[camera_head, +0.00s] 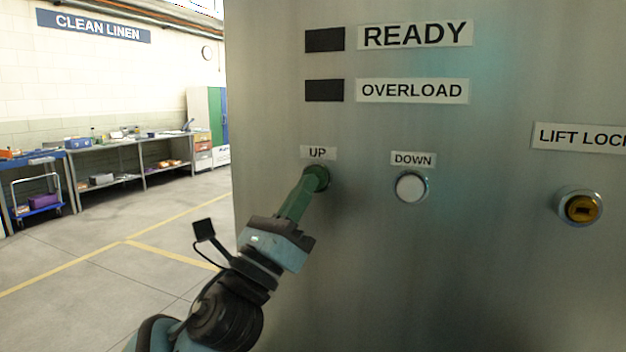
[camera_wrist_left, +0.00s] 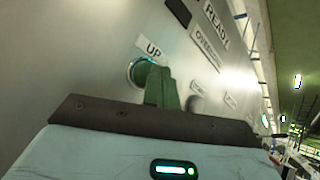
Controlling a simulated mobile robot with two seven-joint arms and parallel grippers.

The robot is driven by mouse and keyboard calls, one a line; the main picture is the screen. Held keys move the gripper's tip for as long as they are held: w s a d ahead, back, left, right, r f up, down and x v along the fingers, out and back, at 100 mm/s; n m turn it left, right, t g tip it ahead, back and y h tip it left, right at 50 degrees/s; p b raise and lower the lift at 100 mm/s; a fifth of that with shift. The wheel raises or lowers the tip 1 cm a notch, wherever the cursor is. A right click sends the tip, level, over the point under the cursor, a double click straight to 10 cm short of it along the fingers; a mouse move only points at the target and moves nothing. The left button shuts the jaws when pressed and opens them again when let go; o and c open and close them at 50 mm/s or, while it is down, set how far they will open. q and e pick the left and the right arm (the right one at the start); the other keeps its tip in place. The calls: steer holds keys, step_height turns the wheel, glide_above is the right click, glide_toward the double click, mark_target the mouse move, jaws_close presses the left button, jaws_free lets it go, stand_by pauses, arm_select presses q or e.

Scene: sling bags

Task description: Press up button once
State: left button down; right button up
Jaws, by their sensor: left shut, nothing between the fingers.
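The up button (camera_wrist_left: 141,70) is set in a metal panel under a label reading UP (camera_head: 318,153). My left gripper (camera_head: 318,176) is shut and empty, its green fingers pointing at the button. In the head view the fingertips cover most of the button. In the left wrist view the fingers overlap the button's right part, and a greenish round face with a ring shows beside them. The tips are at or very close to the button; I cannot tell whether it is pushed in. My right gripper is in neither view.
The white down button (camera_head: 410,187) is to the right, with a yellow lift lock switch (camera_head: 581,208) farther right. Dark READY (camera_head: 324,40) and OVERLOAD (camera_head: 324,91) indicators are above. Open floor (camera_head: 110,265) lies left of the panel, with workbenches and a blue cart (camera_head: 38,190) behind.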

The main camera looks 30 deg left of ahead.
arm_select(q)
steer(key=shift+w, duration=0.4)
stand_by(0.4)
stand_by(0.4)
steer(key=shift+s+p, duration=0.3)
steer(key=shift+s, duration=0.6)
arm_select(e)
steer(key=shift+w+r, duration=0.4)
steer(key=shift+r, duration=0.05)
arm_select(q)
steer(key=shift+s, duration=0.1)
steer(key=shift+s+d+p, duration=0.15)
steer(key=shift+s+p, duration=0.5)
steer(key=shift+s, duration=1.8)
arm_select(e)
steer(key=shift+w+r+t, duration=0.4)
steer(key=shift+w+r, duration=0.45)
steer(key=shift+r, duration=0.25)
